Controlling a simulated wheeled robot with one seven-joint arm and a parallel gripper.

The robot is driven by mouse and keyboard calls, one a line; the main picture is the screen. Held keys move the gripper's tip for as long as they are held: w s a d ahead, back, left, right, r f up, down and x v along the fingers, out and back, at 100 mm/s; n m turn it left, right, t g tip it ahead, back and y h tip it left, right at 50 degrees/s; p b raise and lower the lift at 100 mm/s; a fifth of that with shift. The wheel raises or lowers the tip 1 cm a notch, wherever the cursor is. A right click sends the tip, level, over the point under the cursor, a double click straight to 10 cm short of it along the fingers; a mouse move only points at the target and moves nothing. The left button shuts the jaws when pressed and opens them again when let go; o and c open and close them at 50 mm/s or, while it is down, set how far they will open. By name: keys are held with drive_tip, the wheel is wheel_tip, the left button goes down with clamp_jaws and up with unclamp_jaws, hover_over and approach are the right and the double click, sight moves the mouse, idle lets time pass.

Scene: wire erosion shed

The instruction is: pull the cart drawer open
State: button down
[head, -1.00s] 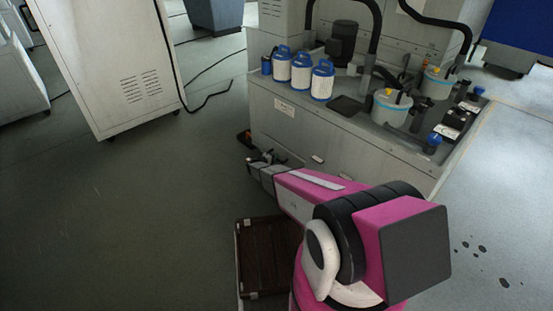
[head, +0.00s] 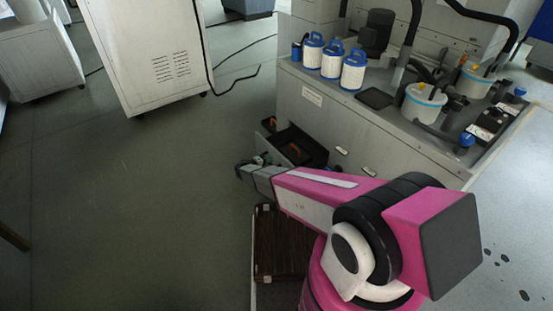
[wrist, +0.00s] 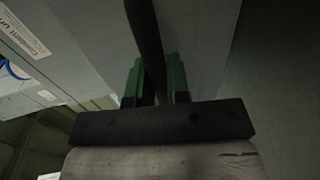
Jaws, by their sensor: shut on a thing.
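The grey cart (head: 325,115) stands right of centre in the head view, and its drawer (head: 312,147) is pulled out at the near left, showing a dark interior with orange-marked items in it. My gripper (head: 246,167) is at the drawer's outer end, low beside the cart. In the wrist view my gripper's green fingers (wrist: 156,84) sit on both sides of a dark bar (wrist: 147,35), the handle, and are shut on it. The drawer's front is mostly hidden by my gripper and arm in the head view.
Blue-and-white bottles (head: 333,62) and white tubs (head: 423,103) stand on the cart top. Two other pale handles (head: 342,151) show on the cart side. A white cabinet (head: 150,55) stands at upper left. The floor (head: 130,200) left of my gripper is clear.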

drive_tip(key=shift+f+v, duration=0.1)
drive_tip(key=shift+v, duration=0.45)
drive_tip(key=shift+f+v, duration=0.15)
drive_tip(key=shift+v, duration=0.45)
drive_tip(key=c, duration=1.1)
unclamp_jaws()
drive_tip(key=v, duration=1)
drive_tip(key=shift+s+a, duration=0.15)
drive_tip(key=shift+a, duration=0.2)
drive_tip(key=shift+r, duration=0.1)
